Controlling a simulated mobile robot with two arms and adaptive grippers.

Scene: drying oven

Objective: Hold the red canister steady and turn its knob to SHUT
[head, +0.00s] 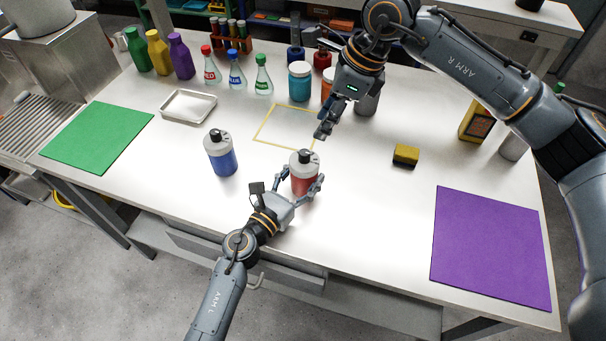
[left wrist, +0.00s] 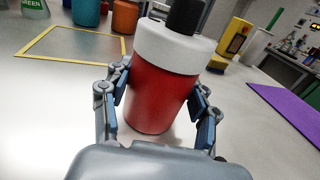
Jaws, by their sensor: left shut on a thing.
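The red canister (head: 303,180) stands upright on the white table, with a white top and a black knob (head: 305,156). My left gripper (head: 302,186) is shut around its red body from the front. In the left wrist view the red canister (left wrist: 160,95) sits between both fingers, and its black knob (left wrist: 186,14) is cut off by the top edge. My right gripper (head: 324,131) is above the table, behind and a little right of the canister, apart from it. Its fingers look close together, but I cannot tell whether they are shut. The knob's markings are too small to read.
A blue canister (head: 221,158) stands to the left of the red one. A yellow taped square (head: 268,142) lies behind. A yellow sponge (head: 405,155) and purple mat (head: 492,250) are at right. A tray (head: 188,121) and green mat (head: 97,150) are at left. Several bottles line the back.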

